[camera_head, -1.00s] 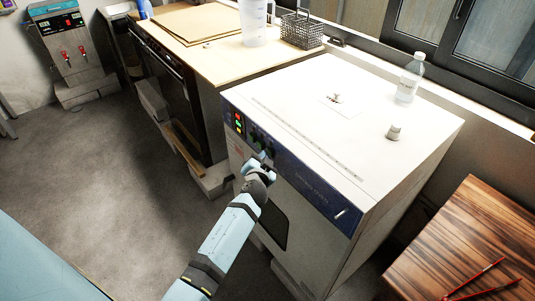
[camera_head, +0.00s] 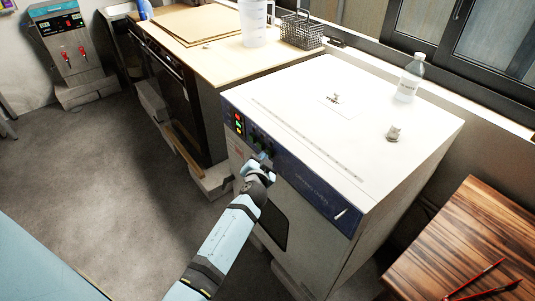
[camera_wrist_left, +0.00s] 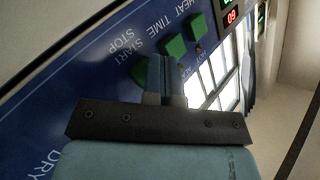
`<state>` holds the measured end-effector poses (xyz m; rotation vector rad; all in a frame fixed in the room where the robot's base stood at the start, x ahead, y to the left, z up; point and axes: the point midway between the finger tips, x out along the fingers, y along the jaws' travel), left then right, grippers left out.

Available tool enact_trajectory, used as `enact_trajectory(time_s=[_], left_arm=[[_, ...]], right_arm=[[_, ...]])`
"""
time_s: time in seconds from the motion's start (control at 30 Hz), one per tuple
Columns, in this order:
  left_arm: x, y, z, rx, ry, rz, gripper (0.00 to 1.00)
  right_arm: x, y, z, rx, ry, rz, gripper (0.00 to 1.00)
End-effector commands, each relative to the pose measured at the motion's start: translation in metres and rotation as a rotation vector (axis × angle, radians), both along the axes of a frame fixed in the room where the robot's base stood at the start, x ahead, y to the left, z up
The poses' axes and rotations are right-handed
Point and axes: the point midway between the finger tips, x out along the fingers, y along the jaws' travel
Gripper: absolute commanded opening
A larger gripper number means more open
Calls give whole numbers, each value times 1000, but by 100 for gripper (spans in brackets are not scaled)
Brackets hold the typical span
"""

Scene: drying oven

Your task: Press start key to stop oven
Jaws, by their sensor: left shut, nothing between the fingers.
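The drying oven (camera_head: 345,110) is a white box with a blue control panel (camera_head: 300,180) along its front top edge. My left gripper (camera_head: 265,158) is shut and empty, with its fingertips at the panel near the green keys. In the left wrist view the shut fingers (camera_wrist_left: 166,62) lie beside a green key (camera_wrist_left: 139,71), overlapping its right edge, near the upside-down START STOP label (camera_wrist_left: 128,42). Two more green keys, the middle one (camera_wrist_left: 173,46) and the far one (camera_wrist_left: 198,25), stand in the same row. I cannot tell whether the fingers touch a key. My right gripper is not in view.
Lit red and green displays (camera_head: 239,124) are left of the keys. A bottle (camera_head: 410,77) and a small jar (camera_head: 393,132) stand on the oven top. A wooden table (camera_head: 470,235) is at the right, and a bench (camera_head: 215,62) stands behind left.

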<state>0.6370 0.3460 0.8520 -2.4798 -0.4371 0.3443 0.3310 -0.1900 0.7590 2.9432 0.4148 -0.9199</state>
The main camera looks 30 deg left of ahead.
Motion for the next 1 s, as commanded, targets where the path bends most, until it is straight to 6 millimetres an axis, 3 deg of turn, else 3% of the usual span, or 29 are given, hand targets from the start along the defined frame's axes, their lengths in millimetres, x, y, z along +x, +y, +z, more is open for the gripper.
enact_trajectory(time_s=[0.23, 0.63, 1.0], left_arm=[[-13, 5, 0, 0, 1, -1, 0], [-17, 7, 0, 0, 0, 0, 0], [-50, 21, 0, 1, 1, 0, 0]], right_arm=[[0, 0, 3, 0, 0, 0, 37], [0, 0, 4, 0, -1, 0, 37], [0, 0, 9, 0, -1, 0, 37]])
